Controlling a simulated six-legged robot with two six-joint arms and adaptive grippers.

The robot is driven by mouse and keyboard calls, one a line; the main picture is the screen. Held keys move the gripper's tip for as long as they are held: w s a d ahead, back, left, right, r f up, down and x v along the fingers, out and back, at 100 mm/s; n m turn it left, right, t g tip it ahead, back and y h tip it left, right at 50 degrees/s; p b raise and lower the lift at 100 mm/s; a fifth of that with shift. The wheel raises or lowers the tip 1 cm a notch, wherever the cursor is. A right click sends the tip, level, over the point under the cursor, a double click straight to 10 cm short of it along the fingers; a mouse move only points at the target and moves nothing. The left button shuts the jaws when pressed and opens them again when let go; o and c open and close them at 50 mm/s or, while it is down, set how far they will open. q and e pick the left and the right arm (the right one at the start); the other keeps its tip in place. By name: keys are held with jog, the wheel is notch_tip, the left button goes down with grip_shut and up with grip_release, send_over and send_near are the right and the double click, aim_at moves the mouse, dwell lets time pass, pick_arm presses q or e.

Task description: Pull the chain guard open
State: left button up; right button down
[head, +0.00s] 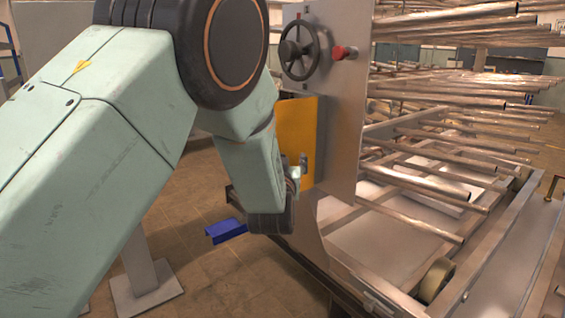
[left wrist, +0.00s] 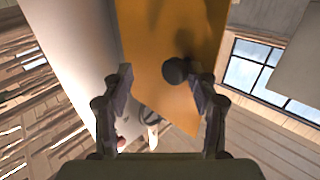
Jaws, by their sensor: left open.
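The chain guard appears to be the orange panel (head: 295,130) on the side of a grey upright plate in the head view. It also fills the upper middle of the left wrist view (left wrist: 165,40). A dark round knob (left wrist: 176,70) stands on it. My left gripper (left wrist: 160,80) is open, its two fingers on either side of the panel's lower part in that view. The knob lies between the fingers, close to the right one; I cannot tell whether they touch. My right gripper is not in view.
A black handwheel (head: 299,50) and a red knob (head: 343,52) are on the grey plate (head: 343,110) above the panel. Racks of metal tubes (head: 455,100) fill the right side. A blue object (head: 226,231) lies low near the floor.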

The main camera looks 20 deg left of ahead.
pick_arm(q)
jog(key=shift+o, duration=0.3)
jog(key=shift+w+d+r, duration=0.2)
jog(key=shift+d, duration=0.05)
jog(key=shift+s, duration=0.2)
jog(key=shift+a+r, duration=0.1)
send_near(286, 120)
jog(key=w+r, duration=0.1)
jog(key=w, duration=0.3)
jog(key=shift+r, duration=0.5)
jog(key=shift+s+f, duration=0.1)
jog(key=shift+s, duration=0.05)
